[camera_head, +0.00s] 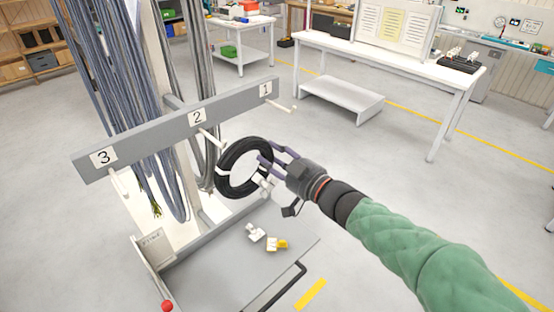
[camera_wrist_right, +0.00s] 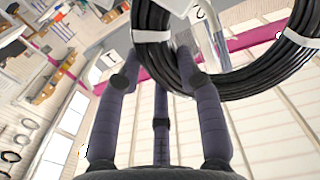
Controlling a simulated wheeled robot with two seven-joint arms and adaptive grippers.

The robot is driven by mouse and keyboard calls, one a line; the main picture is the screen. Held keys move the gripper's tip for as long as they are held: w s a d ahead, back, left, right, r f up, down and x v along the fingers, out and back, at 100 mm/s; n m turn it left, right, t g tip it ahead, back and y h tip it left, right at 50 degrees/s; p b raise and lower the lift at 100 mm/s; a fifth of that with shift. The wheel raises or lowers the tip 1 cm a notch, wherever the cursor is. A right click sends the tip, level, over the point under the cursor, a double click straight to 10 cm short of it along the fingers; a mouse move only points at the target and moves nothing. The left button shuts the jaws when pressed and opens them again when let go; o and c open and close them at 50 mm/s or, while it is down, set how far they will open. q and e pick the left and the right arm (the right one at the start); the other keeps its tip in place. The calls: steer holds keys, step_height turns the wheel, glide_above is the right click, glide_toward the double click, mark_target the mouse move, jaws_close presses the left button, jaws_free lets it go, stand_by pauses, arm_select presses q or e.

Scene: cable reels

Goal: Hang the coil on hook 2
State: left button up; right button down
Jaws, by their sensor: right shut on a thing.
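The coil (camera_head: 240,149) is a black ring with white ties, held up in front of the numbered board (camera_head: 150,138). My right gripper (camera_head: 266,158) is shut on its right side; the coil also fills the top of the right wrist view (camera_wrist_right: 265,82), beyond the fingers (camera_wrist_right: 160,75). Hook 2 (camera_head: 211,137) is a pale peg below label 2, and its outer end meets the coil's upper left edge in the head view. A metal rod (camera_wrist_right: 216,42) shows within the ring in the wrist view. I cannot tell whether the peg passes through the coil. My left gripper is not in view.
Hook 1 (camera_head: 281,106) and hook 3 (camera_head: 118,182) look empty. Small white and yellow pieces (camera_head: 272,244) lie on the grey base below. A white table (camera_head: 385,62) stands at the back right, with open floor before it.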

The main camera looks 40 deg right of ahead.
steer(key=w+f+b, duration=0.2)
steer(key=w+b, duration=0.2)
steer(key=w, duration=0.7)
steer(key=shift+w+a+f+b, duration=0.3)
steer(key=shift+w+a+b, duration=0.05)
steer(key=shift+w+a, duration=0.1)
stand_by(0.8)
stand_by(0.3)
steer(key=c, duration=0.7)
jaws_free()
steer(key=shift+c, duration=0.2)
steer(key=shift+o, duration=0.9)
steer(key=shift+f, duration=0.25)
steer(key=o, duration=0.5)
steer(key=shift+s+r, duration=0.1)
